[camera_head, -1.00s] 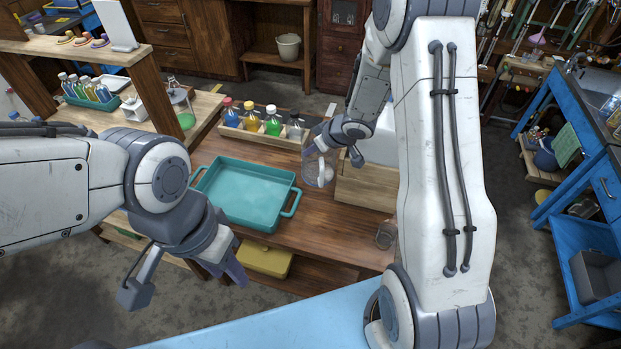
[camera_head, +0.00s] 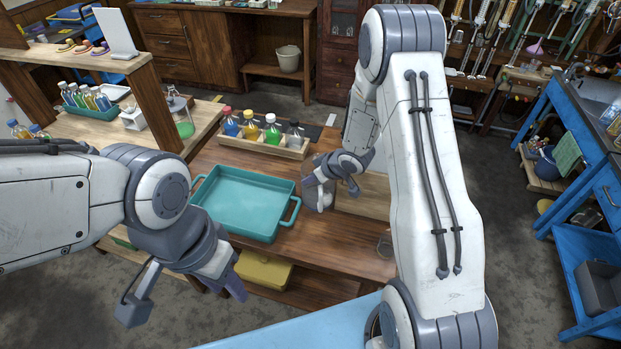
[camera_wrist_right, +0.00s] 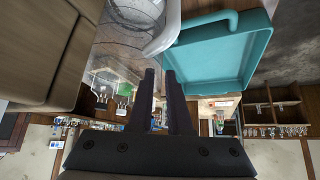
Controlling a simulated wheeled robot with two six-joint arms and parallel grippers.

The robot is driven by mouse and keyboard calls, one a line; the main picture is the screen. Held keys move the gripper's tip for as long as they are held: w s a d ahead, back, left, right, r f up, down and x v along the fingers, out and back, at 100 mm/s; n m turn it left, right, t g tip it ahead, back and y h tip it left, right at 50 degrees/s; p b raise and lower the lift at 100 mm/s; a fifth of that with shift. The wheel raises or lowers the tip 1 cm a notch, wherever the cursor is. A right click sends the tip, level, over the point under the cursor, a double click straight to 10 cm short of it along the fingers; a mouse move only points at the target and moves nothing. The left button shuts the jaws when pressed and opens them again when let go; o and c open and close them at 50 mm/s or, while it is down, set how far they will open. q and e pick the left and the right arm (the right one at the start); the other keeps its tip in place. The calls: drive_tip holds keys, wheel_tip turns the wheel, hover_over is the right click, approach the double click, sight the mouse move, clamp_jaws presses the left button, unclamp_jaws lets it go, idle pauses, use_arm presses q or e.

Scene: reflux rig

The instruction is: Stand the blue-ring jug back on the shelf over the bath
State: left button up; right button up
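A clear glass jug (camera_head: 321,198) stands on the wooden bench to the right of a teal tray (camera_head: 243,200). It is partly hidden behind my right gripper (camera_head: 332,185), and I cannot make out a blue ring. The right wrist view shows a clear glass wall (camera_wrist_right: 130,28) and a pale curved handle (camera_wrist_right: 166,28) just beyond my right fingers (camera_wrist_right: 160,78). Those fingers are apart with nothing between them. My left gripper (camera_head: 186,300) is open and empty in front of the bench. I cannot tell which shelf is over the bath.
A wooden rack (camera_head: 262,145) of capped bottles stands behind the tray. A wooden box (camera_head: 365,195) is right of the jug, partly behind my arm. A small glass vessel (camera_head: 384,247) is near the bench's front edge. A wooden shelf unit (camera_head: 120,72) stands at the left.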

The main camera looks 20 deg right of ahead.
drive_tip(key=shift+o, duration=0.6)
